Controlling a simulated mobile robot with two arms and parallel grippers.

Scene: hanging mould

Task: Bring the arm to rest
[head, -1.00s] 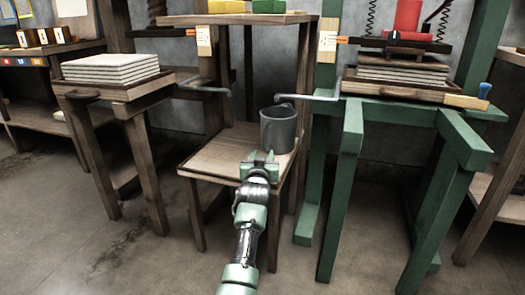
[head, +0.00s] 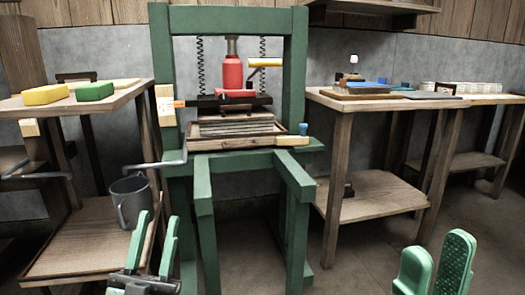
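My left gripper (head: 156,232) shows at the lower left of the head view, its two green fingers pointing up and parted. It is open and nothing shows between the fingers. A grey mug (head: 131,203) stands on the low wooden table (head: 75,255) just beyond and left of it. My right gripper (head: 436,262) shows at the lower right, fingers up and parted, open and empty. Its wrist is below the picture edge. Neither gripper appears to touch anything.
A green press frame (head: 203,215) with a red jack (head: 232,73) and a stack of grey sheets (head: 236,125) stands in the middle. A wooden bench (head: 375,200) is at right. Yellow (head: 45,95) and green (head: 95,91) blocks lie at upper left. Floor shows between press and right bench.

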